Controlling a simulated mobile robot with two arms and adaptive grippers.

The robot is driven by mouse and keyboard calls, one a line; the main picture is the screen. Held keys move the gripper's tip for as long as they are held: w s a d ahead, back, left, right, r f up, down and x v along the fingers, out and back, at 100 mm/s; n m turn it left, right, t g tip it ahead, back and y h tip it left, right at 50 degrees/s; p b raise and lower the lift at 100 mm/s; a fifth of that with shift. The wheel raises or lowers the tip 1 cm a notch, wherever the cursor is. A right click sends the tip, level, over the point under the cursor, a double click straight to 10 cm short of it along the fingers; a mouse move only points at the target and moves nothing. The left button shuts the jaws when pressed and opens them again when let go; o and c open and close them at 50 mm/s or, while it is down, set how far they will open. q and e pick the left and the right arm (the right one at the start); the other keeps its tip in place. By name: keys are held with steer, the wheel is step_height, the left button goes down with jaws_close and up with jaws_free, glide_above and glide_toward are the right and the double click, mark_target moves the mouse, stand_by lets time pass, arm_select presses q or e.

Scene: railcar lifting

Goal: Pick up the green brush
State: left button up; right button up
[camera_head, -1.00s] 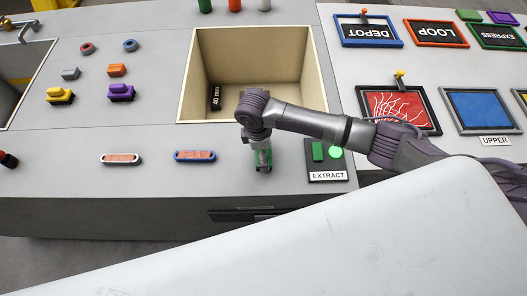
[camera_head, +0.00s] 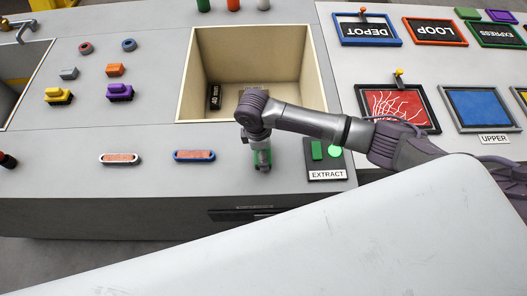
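A small green object (camera_head: 269,160) shows only in slivers around my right gripper, on the grey worktop in front of the open bin. It lines up with the blue-rimmed and white-rimmed brushes to its left and looks like the green brush, mostly hidden. My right gripper (camera_head: 262,162) points down over it, at or very near the worktop. Its fingers are too small and dark to tell whether they are open or closed on it. My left gripper is not in view.
A blue-rimmed brush (camera_head: 194,156) and a white-rimmed brush (camera_head: 121,158) lie to the left. A cream-walled bin (camera_head: 190,75) opens behind the gripper. A green button panel (camera_head: 326,173) labelled EXTRACT is close on the right. Yellow (camera_head: 59,95) and purple (camera_head: 120,91) blocks stand further left.

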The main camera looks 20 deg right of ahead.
steer(key=r, duration=0.4)
steer(key=shift+s+d+b, duration=0.15)
steer(key=shift+s+b, duration=0.2)
steer(key=shift+s, duration=0.05)
steer(key=s+d+r, duration=0.4)
steer(key=s+r, duration=0.2)
steer(key=s, duration=0.4)
steer(key=shift+r+b, duration=0.25)
steer(key=shift+b, duration=0.1)
